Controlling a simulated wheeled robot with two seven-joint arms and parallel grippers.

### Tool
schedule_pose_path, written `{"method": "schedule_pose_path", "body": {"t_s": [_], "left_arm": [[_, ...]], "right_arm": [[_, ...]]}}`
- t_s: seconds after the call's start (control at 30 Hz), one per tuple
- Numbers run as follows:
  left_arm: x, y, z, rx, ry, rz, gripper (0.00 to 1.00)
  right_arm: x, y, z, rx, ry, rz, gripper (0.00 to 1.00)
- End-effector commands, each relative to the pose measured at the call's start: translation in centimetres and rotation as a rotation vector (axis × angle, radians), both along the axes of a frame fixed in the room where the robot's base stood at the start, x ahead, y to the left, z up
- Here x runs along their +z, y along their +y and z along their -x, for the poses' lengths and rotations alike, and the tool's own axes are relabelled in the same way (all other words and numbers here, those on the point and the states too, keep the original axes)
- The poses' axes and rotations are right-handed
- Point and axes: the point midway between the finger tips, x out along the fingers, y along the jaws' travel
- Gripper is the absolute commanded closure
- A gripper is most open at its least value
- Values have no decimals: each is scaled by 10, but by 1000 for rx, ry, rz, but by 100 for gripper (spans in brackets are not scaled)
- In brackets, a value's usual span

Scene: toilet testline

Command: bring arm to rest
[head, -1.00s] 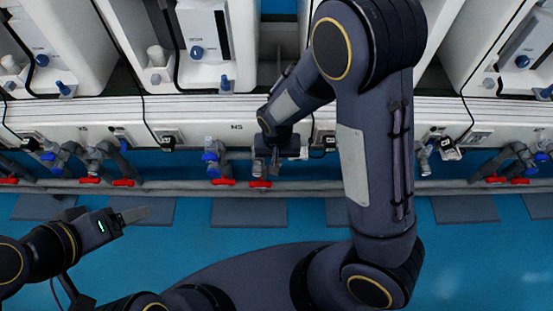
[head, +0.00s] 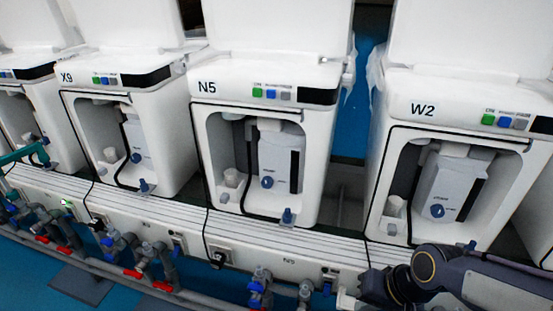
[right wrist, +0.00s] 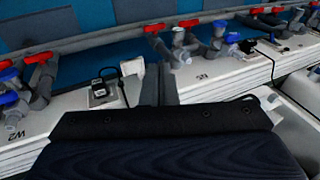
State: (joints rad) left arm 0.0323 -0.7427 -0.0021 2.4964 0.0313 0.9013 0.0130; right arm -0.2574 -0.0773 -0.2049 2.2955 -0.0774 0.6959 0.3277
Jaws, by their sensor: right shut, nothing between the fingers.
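My right arm (head: 450,275) comes in from the lower right corner in the head view, with its wrist low in front of the white bench ledge, between units N5 and W2. Its fingertips are not clear there. In the right wrist view the dark gripper body fills the lower middle, and the fingers of my right gripper (right wrist: 158,90) show beyond it, shut and holding nothing. They are near the ledge and a white fitting (right wrist: 133,68); whether they touch it I cannot tell. My left gripper is not in view.
White toilet test units N5 (head: 205,130) and W2 (head: 400,150) stand in a row on the ledge (head: 150,215). Pipes with blue and red valves (head: 130,255) run along its front. A teal object (head: 25,153) lies far left. Blue floor shows at lower left.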

Motion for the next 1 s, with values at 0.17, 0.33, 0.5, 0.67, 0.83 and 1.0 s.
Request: {"method": "schedule_pose_path", "body": {"t_s": [0.17, 0.33, 0.5, 0.67, 0.83, 1.0], "left_arm": [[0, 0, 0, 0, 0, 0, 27], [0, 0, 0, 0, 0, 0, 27], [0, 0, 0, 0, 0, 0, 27], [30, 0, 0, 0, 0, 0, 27], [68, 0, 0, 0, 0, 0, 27], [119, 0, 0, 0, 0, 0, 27]], "right_arm": [[35, -18, 40, 19, -129, -30, 100], [49, -24, 67, 38, -211, -16, 100], [55, -27, 89, 51, -279, 12, 100], [87, -27, 96, 62, -297, 27, 100], [125, -27, 95, 62, -297, 26, 100], [175, -27, 95, 61, -296, 25, 100]]}}
